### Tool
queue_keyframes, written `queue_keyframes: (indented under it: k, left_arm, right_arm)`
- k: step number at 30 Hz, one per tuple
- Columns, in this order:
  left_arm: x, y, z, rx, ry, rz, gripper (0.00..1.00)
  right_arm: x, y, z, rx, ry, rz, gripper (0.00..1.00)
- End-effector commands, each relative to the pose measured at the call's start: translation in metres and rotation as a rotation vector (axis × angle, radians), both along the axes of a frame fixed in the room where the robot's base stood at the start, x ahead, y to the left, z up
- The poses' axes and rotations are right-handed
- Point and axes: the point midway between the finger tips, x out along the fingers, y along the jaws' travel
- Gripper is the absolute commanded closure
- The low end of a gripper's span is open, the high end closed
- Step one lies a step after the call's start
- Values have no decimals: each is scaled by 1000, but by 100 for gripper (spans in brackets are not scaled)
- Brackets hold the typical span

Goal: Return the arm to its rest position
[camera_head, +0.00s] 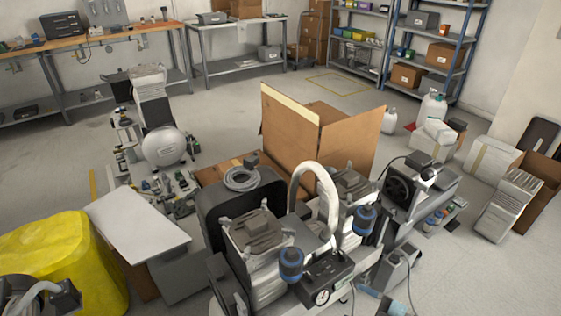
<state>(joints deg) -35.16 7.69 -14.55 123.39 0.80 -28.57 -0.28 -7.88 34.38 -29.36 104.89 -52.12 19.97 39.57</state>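Neither of my grippers shows in the head view, and I cannot make out either of my arms. A dental compressor (262,236) with ribbed grey cylinder heads, blue-capped filters and a curved pale hose (318,180) stands in the lower middle. A pressure gauge (322,296) sits on its dark front box.
An open cardboard box (345,150) stands behind the compressor. A yellow covered object (60,255) and a white board (135,225) are at lower left. A fan unit (400,190) stands to the right. A workbench (85,38) and shelves (440,55) line the back. Floor is open at upper middle.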

Motion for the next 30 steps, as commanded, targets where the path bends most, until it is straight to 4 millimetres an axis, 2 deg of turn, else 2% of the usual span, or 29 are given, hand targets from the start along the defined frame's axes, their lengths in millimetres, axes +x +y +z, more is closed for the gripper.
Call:
queue_keyframes:
  k: [3,6,12,16,30]
  left_arm:
    - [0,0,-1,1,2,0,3]
    - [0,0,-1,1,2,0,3]
    - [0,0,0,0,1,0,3]
    - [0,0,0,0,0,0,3]
    - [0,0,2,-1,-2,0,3]
  right_arm:
    - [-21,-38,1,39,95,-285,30]
    - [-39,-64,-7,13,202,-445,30]
    - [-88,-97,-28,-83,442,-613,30]
    - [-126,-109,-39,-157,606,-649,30]
    - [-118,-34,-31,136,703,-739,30]
